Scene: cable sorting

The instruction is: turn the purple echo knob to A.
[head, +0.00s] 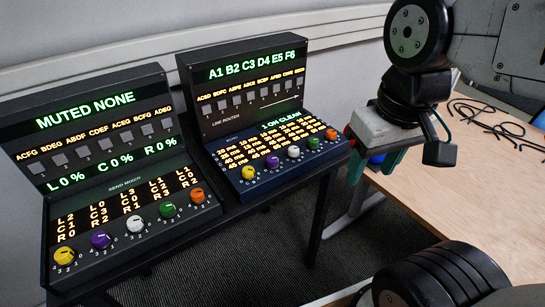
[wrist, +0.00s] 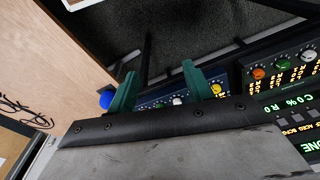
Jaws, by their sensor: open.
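The purple echo knob (head: 272,161) sits on the sloping blue panel (head: 300,164) of the right-hand console, between a yellow knob (head: 248,172) and a white knob (head: 293,152). Its pointer setting is too small to read. My gripper (head: 374,166) is open and empty, with green fingers, to the right of the blue panel and apart from the purple knob. In the wrist view, the gripper (wrist: 160,88) shows part of the blue panel beyond its fingers, with a white knob (wrist: 177,101) and the yellow knob (wrist: 216,90). I cannot make out the purple knob clearly there.
A send mixer console (head: 120,190) stands to the left, with its own purple knob (head: 100,239). Green and orange knobs are also on the blue panel. A wooden table (head: 450,185) with black cables (head: 495,125) is at right. A blue object (head: 376,158) shows by my gripper.

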